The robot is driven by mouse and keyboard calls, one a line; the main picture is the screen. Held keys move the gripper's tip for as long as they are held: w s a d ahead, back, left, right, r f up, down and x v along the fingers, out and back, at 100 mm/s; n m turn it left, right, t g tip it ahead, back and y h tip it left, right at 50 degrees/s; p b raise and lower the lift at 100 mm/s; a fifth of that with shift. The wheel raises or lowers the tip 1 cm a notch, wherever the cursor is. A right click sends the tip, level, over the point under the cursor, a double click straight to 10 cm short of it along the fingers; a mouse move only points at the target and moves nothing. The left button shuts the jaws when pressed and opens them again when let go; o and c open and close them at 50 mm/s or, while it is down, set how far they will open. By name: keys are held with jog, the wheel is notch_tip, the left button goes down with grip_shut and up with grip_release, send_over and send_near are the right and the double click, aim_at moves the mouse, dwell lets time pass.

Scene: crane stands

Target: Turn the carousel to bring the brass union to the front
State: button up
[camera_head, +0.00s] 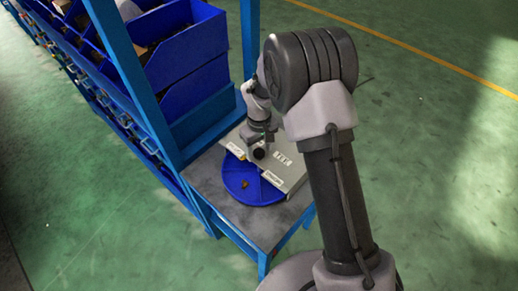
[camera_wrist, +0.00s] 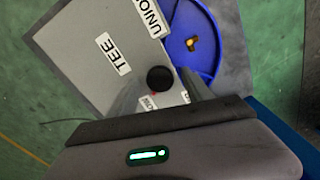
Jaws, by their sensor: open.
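The carousel is a blue round tray (camera_head: 238,190) under a grey cover plate (camera_head: 296,176); the tray also shows in the wrist view (camera_wrist: 205,17). A black round knob (camera_wrist: 160,79) stands on the cover. A small brass fitting (camera_wrist: 193,43) lies in the uncovered part of the tray, near the front in the head view (camera_head: 245,184). It is too small to tell which fitting it is. The cover hides the other compartments. My gripper (camera_wrist: 162,88) is open, its fingers on either side of the knob; contact cannot be told.
White labels on the cover read TEE (camera_wrist: 113,53) and UNION (camera_wrist: 151,19); another is partly hidden by a finger. The carousel stands on a grey table (camera_head: 207,180) with a blue frame. Blue bins (camera_head: 185,50) on a rack stand behind left. Green floor is clear at right.

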grip_shut()
